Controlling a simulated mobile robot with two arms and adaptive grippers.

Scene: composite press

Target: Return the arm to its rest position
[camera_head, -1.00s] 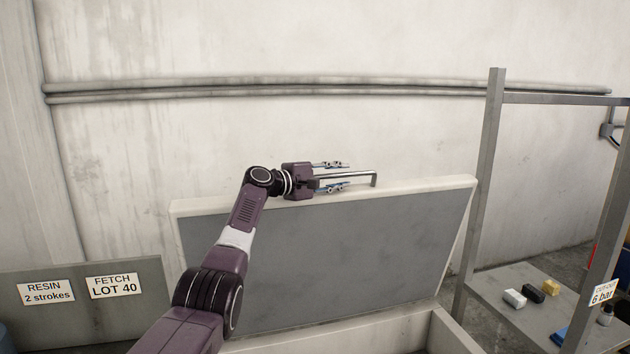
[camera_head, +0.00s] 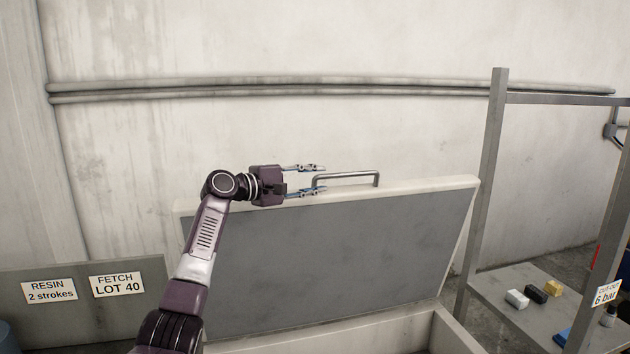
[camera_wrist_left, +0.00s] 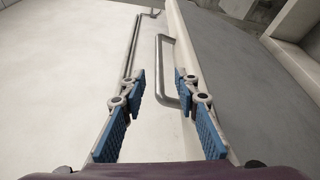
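My left gripper (camera_head: 318,180) is at the top edge of a raised lid, just left of the lid's metal bar handle (camera_head: 347,175). The lid (camera_head: 330,255) stands tilted open, with a grey inner face and a pale rim. My right gripper is in neither view.
A grey metal rack (camera_head: 488,170) stands to the right, with small white, black and yellow blocks (camera_head: 535,295) on its shelf. A grey panel with "RESIN 2 strokes" (camera_head: 49,291) and "FETCH LOT 40" (camera_head: 117,284) labels is at lower left. Pipes (camera_head: 270,90) run along the wall behind.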

